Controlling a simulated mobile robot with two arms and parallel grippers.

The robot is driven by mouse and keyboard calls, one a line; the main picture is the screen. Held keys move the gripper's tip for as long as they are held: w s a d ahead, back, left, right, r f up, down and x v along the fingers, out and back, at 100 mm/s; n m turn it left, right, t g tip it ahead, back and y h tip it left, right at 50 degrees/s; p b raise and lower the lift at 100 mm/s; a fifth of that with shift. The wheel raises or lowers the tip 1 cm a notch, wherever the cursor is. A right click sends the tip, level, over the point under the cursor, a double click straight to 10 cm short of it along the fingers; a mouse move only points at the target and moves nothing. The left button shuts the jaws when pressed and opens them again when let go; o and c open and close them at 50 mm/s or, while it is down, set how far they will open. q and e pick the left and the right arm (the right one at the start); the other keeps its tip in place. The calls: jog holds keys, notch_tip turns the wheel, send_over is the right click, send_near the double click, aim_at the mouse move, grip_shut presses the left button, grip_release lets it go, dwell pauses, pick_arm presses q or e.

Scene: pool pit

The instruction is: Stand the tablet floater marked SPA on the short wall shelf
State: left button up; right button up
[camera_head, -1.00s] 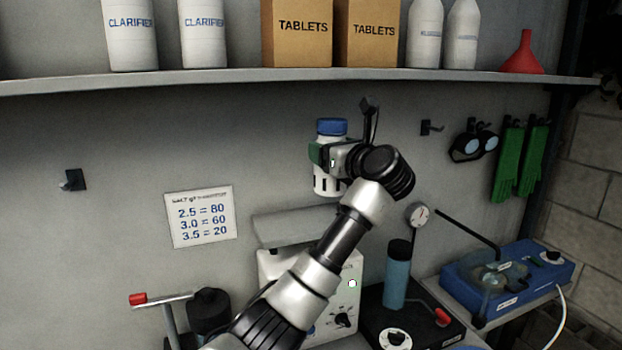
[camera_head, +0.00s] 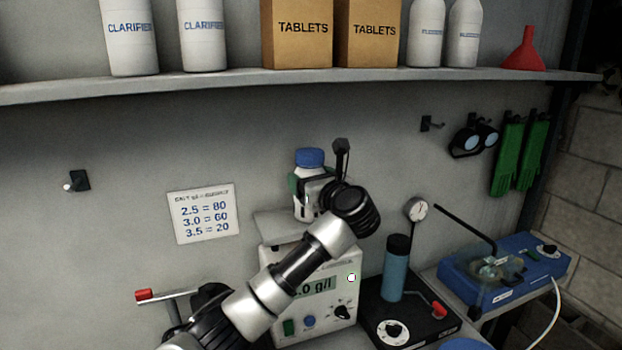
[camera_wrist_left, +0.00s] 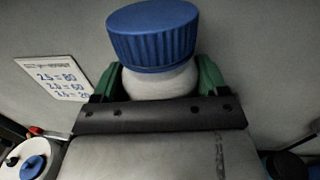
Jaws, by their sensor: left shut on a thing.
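The tablet floater (camera_head: 309,158), a white bottle shape with a blue cap, is upright in my left gripper (camera_head: 310,187). Its lettering is hidden. In the left wrist view the floater's blue cap (camera_wrist_left: 152,38) rises between the two green finger pads of my left gripper (camera_wrist_left: 152,84), which is shut on its body. The short wall shelf (camera_head: 274,226) is a pale ledge above the white meter box. The floater's lower end is at the shelf's height in the picture, over its right part. I cannot tell whether it touches. My right gripper is not in view.
A long shelf (camera_head: 230,85) above holds clarifier bottles, tablet boxes and a red funnel. A meter box (camera_head: 336,262) stands below the short shelf. A blue cylinder (camera_head: 396,268) and gauge (camera_head: 417,210) are to the right. A number card (camera_head: 204,214) hangs at left.

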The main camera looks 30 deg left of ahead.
pick_arm(q)
jog(key=o, duration=1.6)
jog(key=shift+f, duration=0.1)
jog(key=shift+o, duration=0.6)
jog(key=shift+s+d, duration=0.1)
jog(key=shift+d, duration=0.1)
jog(key=b+v, duration=0.3)
jog(key=v, duration=0.8)
jog(key=shift+s+d+b, duration=0.15)
jog(key=shift+s+b, duration=0.1)
jog(key=shift+b, duration=0.15)
